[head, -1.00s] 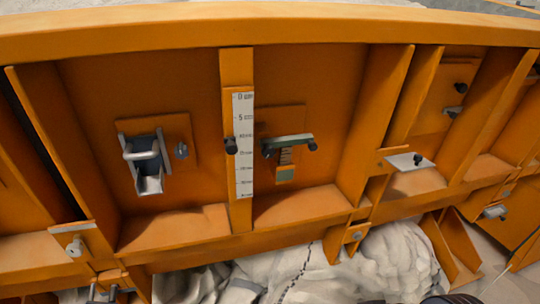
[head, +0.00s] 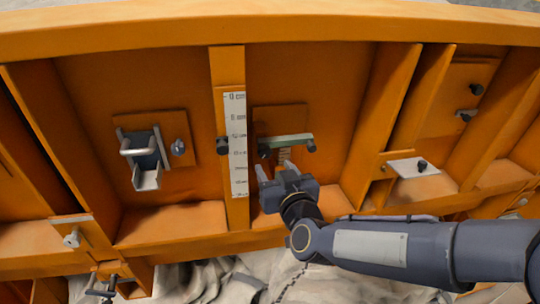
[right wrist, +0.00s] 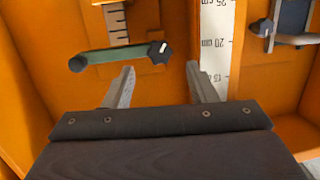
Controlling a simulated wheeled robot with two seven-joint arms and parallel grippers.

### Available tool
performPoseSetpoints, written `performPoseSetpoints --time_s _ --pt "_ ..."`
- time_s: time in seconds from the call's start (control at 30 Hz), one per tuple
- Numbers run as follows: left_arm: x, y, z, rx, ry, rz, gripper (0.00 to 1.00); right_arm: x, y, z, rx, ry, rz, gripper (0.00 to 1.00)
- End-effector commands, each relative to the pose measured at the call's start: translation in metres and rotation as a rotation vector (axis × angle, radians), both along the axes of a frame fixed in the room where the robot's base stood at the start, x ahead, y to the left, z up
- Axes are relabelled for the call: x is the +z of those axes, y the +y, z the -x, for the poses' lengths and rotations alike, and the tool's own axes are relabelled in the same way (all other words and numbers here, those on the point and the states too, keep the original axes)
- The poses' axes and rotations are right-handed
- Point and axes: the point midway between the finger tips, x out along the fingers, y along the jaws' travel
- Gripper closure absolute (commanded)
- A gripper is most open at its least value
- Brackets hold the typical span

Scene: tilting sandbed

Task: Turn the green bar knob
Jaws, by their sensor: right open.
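The green bar knob (head: 286,142) is a horizontal green bar with dark ends, mounted on an orange plate on the sandbed's side wall. In the right wrist view the bar (right wrist: 118,56) lies beyond the fingertips, slightly tilted, with a dark knob at each end. My right gripper (head: 274,170) is open and empty, just below the bar in the head view. In the right wrist view its two fingers (right wrist: 160,75) point at the wall and look apart from the bar. My left gripper is not in view.
A white scale strip (head: 237,145) runs down an orange rib left of the bar. A metal latch (head: 146,155) sits further left. A shelf plate (head: 413,167) juts out at the right. Orange ribs enclose the panel; white sacking (head: 200,285) lies below.

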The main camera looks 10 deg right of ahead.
Motion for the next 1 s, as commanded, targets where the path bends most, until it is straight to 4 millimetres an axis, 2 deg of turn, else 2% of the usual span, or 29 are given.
performPoseSetpoints --time_s 0.2,0.4,0.77,1.0 --pt "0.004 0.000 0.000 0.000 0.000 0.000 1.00 -0.001 0.003 -0.036 -0.001 0.004 0.001 0.48" --pt "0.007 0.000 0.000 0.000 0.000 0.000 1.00 -0.001 0.006 -0.060 0.001 0.004 0.000 0.48" --pt "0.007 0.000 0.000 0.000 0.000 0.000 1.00 -0.001 0.006 -0.067 0.001 0.004 -0.002 0.48" --pt "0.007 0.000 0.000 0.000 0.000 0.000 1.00 -0.001 0.006 -0.066 0.001 0.004 -0.002 0.79"
